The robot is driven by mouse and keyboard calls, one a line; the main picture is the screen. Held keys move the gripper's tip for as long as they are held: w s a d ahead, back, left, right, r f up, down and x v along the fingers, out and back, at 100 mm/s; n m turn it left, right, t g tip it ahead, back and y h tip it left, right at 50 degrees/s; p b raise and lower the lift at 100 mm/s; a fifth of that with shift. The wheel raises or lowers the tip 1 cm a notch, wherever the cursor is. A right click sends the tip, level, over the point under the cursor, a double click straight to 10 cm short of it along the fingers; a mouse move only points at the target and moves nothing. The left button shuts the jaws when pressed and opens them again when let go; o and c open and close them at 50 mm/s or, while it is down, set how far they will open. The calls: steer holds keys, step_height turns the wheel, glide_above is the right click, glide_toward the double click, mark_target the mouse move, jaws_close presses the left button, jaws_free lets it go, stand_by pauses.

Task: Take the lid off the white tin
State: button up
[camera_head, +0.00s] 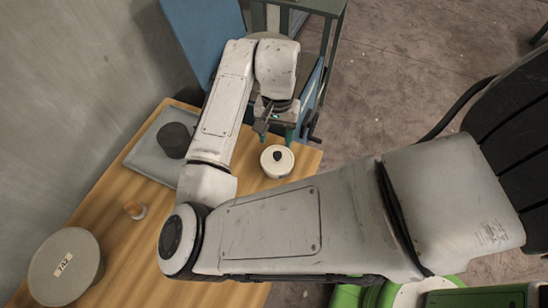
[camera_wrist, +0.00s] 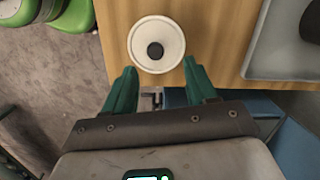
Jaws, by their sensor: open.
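The white tin (camera_head: 277,161) stands upright near the far right corner of the wooden table, with its pale lid on and a black knob (camera_head: 277,156) on top. In the wrist view the lid (camera_wrist: 157,31) shows as a round disc with the dark knob (camera_wrist: 155,51) near its middle. My gripper (camera_head: 275,134) is open and empty, close to the tin on its far side in the head view. In the wrist view the green fingers of my gripper (camera_wrist: 160,75) are spread apart, with the tin beyond their tips. I see no contact with the knob.
A grey tray (camera_head: 150,160) with a dark round container (camera_head: 175,139) lies at the table's left side. A small orange-brown jar (camera_head: 134,209) and a large grey labelled tin (camera_head: 66,267) stand nearer. The wooden table (camera_head: 115,245) ends close to the white tin. Blue furniture stands beyond.

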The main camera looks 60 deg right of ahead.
mark_target(277, 154)
steer(key=shift+s+a+f+p, duration=0.1)
steer(key=shift+s+f+p, duration=0.1)
steer(key=shift+f, duration=0.75)
steer(key=shift+s+a+f+p, duration=0.1)
steer(key=shift+a+f+p, duration=0.1)
steer(key=shift+f, duration=0.8)
steer(key=shift+s+a+f+p, duration=0.1)
steer(key=shift+s+f+p, duration=0.1)
steer(key=shift+f, duration=0.75)
steer(key=shift+w, duration=0.1)
steer(key=shift+c, duration=0.3)
jaws_close()
